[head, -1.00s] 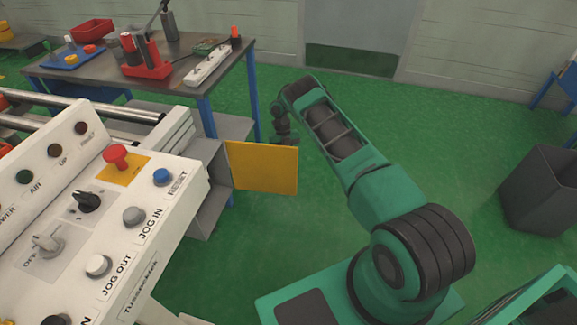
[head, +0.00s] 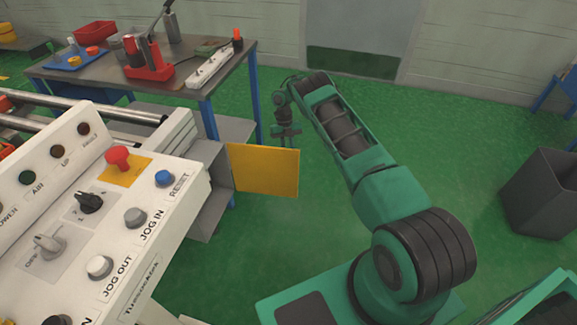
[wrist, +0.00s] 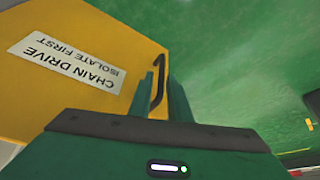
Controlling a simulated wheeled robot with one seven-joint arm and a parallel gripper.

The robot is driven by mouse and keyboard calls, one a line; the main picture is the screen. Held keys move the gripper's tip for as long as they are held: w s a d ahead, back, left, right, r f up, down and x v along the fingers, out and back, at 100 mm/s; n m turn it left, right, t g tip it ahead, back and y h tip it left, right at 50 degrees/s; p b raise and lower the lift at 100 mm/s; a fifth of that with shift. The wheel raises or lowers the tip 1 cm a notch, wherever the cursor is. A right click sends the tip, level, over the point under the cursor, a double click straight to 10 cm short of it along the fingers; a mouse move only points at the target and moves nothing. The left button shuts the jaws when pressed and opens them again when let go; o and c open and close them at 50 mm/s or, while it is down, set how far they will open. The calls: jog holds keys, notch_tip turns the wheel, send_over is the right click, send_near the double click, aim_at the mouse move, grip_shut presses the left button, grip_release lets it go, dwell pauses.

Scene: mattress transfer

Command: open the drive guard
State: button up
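The drive guard (head: 264,170) is a flat yellow panel standing out from the machine's side, above the green floor. In the wrist view the guard (wrist: 60,50) fills the left, with a white label reading "CHAIN DRIVE ISOLATE FIRST" (wrist: 68,62). Its black bar handle (wrist: 158,85) stands near the panel's edge. My gripper (head: 286,132) is just behind the panel's top right edge in the head view. In the wrist view its two green fingers (wrist: 162,95) show a narrow gap, with the handle at this gap. Contact with the handle cannot be made out.
A white control panel (head: 120,215) with knobs and buttons fills the left front. A workbench (head: 140,85) with tools stands behind it. A dark bin (head: 545,190) is at the right.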

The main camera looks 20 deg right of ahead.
jog(key=v, duration=0.6)
jog(key=shift+w, duration=0.1)
jog(key=s+d+r+m+t, duration=0.15)
jog(key=r+m, duration=0.35)
jog(key=r, duration=0.5)
jog(key=s+d+r+m, duration=0.1)
jog(key=d+r+m, duration=0.1)
jog(key=r+m, duration=0.6)
jog(key=s+d+r+m+t, duration=0.1)
jog(key=s+r+m, duration=0.3)
jog(key=s+r, duration=0.4)
jog(key=s+d+r+m+t, duration=0.1)
jog(key=s+r+m, duration=0.4)
jog(key=r, duration=0.5)
jog(key=s+r+m, duration=0.3)
jog(key=s+m, duration=0.1)
jog(key=s, duration=0.5)
jog(key=s+r+m, duration=0.2)
jog(key=s+m, duration=0.3)
jog(key=s, duration=0.3)
jog(key=s+a+f+m, duration=0.1)
jog(key=s+m, duration=0.4)
jog(key=s, duration=0.5)
jog(key=s+a+f+m+t, duration=0.1)
jog(key=s+m, duration=0.3)
jog(key=s, duration=0.7)
jog(key=shift+s+f+m, duration=0.25)
jog(key=shift+f+m, duration=0.15)
jog(key=shift+f, duration=0.4)
